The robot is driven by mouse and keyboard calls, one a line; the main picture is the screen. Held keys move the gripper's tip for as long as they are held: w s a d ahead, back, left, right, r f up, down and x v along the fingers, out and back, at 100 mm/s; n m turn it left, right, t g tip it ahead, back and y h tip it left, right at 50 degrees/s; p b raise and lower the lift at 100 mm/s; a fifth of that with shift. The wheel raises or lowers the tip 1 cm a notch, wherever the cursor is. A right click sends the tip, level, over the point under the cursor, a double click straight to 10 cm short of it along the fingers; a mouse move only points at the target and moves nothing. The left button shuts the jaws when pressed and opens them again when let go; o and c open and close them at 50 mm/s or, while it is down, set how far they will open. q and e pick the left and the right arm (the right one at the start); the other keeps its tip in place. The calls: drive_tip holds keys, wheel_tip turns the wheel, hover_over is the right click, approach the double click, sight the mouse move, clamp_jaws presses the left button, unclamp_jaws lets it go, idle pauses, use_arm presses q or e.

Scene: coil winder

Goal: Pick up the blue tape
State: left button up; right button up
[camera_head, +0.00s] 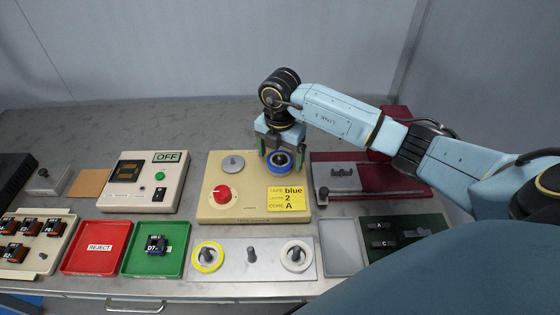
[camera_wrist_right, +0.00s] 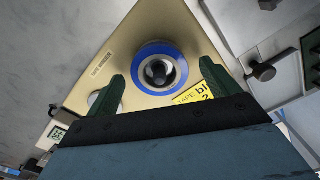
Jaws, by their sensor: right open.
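The blue tape (camera_head: 280,160) is a blue ring with a pale core. It sits around a dark post on the beige winder (camera_head: 222,203), at its upper right. In the right wrist view the blue tape (camera_wrist_right: 160,69) shows whole, just beyond the fingertips and between their lines. My right gripper (camera_head: 279,158) is over the tape, with its green fingers spread on both sides of it. In the right wrist view my right gripper (camera_wrist_right: 161,78) is open with nothing between its fingers. Whether the fingers touch the tape I cannot tell. My left gripper is not in view.
A yellow card (camera_head: 287,198) reading "TAPE blue" lies on the winder beside a red knob (camera_head: 222,194). A silver plate (camera_head: 230,269) in front carries a yellow roll and a white roll on posts. A dark red fixture (camera_head: 395,180) stands close on the right.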

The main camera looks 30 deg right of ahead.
drive_tip(key=shift+f, duration=0.1)
drive_tip(key=c, duration=1.1)
